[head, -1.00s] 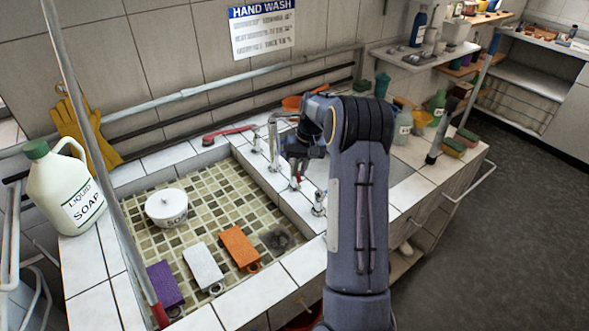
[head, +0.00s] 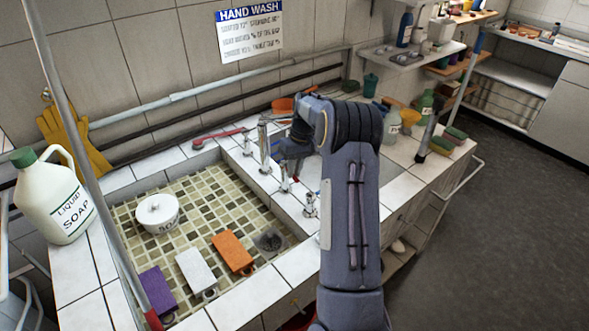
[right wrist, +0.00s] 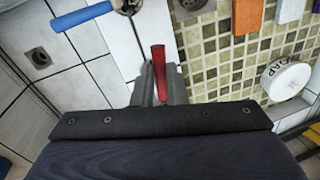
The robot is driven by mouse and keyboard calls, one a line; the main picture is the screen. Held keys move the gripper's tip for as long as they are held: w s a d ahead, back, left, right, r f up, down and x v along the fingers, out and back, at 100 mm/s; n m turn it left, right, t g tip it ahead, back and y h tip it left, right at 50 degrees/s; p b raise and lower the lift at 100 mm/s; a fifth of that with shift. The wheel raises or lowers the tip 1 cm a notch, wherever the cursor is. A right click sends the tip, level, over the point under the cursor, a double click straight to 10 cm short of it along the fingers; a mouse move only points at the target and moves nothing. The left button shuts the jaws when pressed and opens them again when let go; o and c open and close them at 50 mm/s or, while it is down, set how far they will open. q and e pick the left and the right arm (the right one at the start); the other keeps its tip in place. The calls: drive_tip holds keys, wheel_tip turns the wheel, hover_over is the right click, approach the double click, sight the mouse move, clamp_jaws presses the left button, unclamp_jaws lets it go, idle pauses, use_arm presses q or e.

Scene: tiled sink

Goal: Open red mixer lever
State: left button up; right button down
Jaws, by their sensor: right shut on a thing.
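The red mixer lever (right wrist: 158,72) shows in the right wrist view, with its near end between the fingers of my right gripper (right wrist: 160,88). The fingers are shut on it. In the head view my right gripper (head: 287,158) is at the chrome taps on the divider between the two basins, and my arm and gripper hide most of the lever. A blue lever (right wrist: 82,17) lies to the left in the right wrist view, apart from the fingers. My left gripper is not in view.
The left tiled basin (head: 205,200) holds a white soap pot (head: 157,213), an orange block (head: 232,252), a white block (head: 197,271) and a purple block (head: 158,291). A liquid soap jug (head: 55,198) stands on the left ledge. A red brush (head: 215,136) lies behind the taps.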

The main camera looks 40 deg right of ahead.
drive_tip(key=c, duration=1.5)
unclamp_jaws()
drive_tip(key=shift+o, duration=0.2)
drive_tip(key=shift+r, duration=0.1)
wheel_tip(320, 180, up, 8)
drive_tip(key=d, duration=0.1)
drive_tip(key=shift+s+d+f+b, duration=0.2)
drive_tip(key=shift+d+f+b, duration=0.05)
drive_tip(key=shift+b, duration=0.15)
